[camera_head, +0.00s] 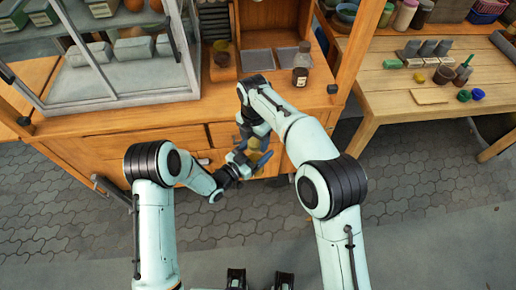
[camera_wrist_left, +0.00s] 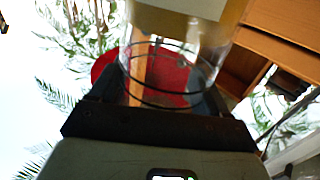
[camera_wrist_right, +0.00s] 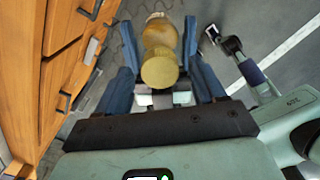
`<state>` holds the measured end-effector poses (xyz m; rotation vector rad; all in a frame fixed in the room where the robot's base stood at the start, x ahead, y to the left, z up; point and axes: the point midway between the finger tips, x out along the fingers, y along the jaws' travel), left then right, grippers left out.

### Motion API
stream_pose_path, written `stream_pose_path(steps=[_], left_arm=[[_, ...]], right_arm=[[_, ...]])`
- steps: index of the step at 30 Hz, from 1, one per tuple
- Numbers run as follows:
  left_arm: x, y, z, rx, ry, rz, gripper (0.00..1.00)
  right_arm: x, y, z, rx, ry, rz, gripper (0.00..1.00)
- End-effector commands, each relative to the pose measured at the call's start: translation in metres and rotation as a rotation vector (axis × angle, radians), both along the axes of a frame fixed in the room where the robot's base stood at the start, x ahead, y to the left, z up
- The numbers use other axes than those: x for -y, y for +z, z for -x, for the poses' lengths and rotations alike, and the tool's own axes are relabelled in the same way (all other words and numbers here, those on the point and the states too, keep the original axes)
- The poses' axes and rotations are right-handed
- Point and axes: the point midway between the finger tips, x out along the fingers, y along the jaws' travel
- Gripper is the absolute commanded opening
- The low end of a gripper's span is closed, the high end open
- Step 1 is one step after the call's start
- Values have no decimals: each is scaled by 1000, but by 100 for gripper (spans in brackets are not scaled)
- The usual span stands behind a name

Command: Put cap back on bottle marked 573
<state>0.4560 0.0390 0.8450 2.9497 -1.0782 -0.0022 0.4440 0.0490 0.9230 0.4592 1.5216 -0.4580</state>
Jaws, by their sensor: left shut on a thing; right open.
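My left gripper (camera_head: 236,168) is shut on a clear glass bottle (camera_wrist_left: 185,65), which fills the space between its fingers in the left wrist view. A pale tan band shows on this bottle; no number can be read. My right gripper (camera_wrist_right: 158,48) is open, its blue fingers on either side of a round yellow-tan cap (camera_wrist_right: 160,70). The cap lines up with a yellowish rounded form beyond it, probably the held bottle. I cannot tell whether cap and bottle touch. In the head view the two grippers meet in front of the drawers, and the arms partly hide the bottle.
A dark bottle with a white label (camera_head: 300,68) stands on the wooden counter (camera_head: 200,115). A glass-fronted cabinet (camera_head: 120,70) is at left. A side table (camera_head: 410,90) at right holds pots and small pieces. Drawer handles (camera_wrist_right: 90,50) lie close left of the right gripper.

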Motion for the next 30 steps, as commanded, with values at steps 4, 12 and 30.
stream_pose_path(steps=[4, 12, 30], left_arm=[[0, 1, 0, 2, 0, 1, 0], [0, 1, 0, 2, 0, 1, 0], [0, 1, 0, 2, 0, 1, 0]], right_arm=[[0, -8, 0, 0, -1, 0, 69], [0, -8, 0, 1, -1, 0, 69], [0, -8, 0, 1, -200, 0, 10]])
